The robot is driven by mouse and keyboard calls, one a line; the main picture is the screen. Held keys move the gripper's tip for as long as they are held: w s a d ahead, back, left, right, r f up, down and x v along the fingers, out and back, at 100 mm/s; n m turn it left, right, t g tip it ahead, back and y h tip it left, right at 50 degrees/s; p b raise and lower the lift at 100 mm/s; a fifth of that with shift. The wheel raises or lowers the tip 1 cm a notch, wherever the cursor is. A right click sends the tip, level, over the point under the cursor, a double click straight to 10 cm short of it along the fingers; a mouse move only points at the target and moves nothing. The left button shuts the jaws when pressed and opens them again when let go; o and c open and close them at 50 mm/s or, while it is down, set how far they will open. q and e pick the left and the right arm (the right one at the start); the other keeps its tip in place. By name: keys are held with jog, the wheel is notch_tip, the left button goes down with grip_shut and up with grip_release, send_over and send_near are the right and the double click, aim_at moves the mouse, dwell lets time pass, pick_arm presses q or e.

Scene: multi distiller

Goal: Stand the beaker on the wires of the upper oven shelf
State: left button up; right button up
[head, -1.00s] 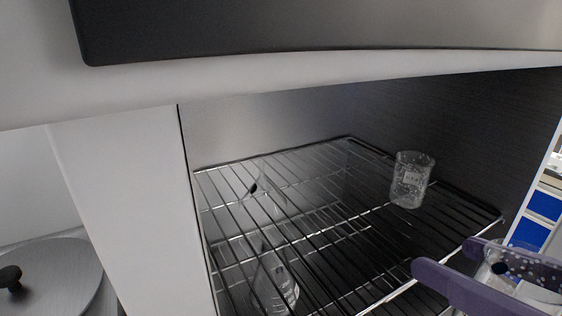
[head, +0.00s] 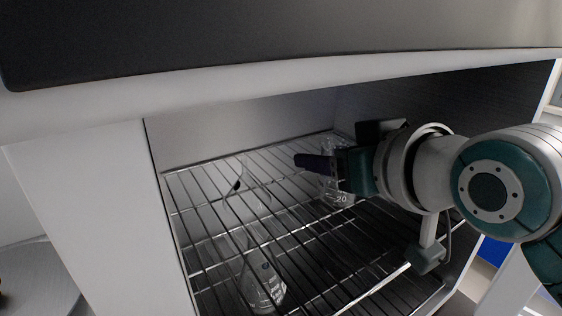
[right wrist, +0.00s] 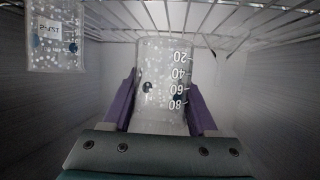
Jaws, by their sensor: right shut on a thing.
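A clear beaker (right wrist: 162,85) with white marks from 20 to 80 is held between the two purple fingers of my right gripper (right wrist: 164,105), which is shut on it. In the head view the held beaker (head: 341,198) is upright inside the oven, over the back part of the upper wire shelf (head: 205,172), partly hidden by the gripper. I cannot tell whether its base touches the wires. The wrist picture is upside down, with the wires at its top. My left gripper is not in view.
A second, labelled beaker (right wrist: 55,35) stands close beside the held one; my arm hides it in the head view. Conical glassware (head: 262,288) shows through the wires at the left, seemingly below them. Oven walls close in at the sides; the roof edge (head: 300,85) is above.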

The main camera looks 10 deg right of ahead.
aim_at(328, 181)
jog(key=shift+f, duration=1.75)
jog(key=shift+f, duration=0.1)
jog(key=o, duration=1.4)
jog(key=shift+c, duration=0.2)
jog(key=shift+s+r, duration=0.2)
jog(key=v, duration=1.1)
jog(key=shift+p, duration=0.3)
jog(key=s+d+f+g+h, duration=0.1)
jog(key=s+f+g, duration=0.4)
jog(key=s, duration=0.3)
jog(key=s+d+f+g+h, duration=0.1)
jog(key=s+f+g, duration=0.4)
jog(key=s, duration=0.4)
jog(key=shift+s+f, duration=0.35)
jog(key=shift+f, duration=0.25)
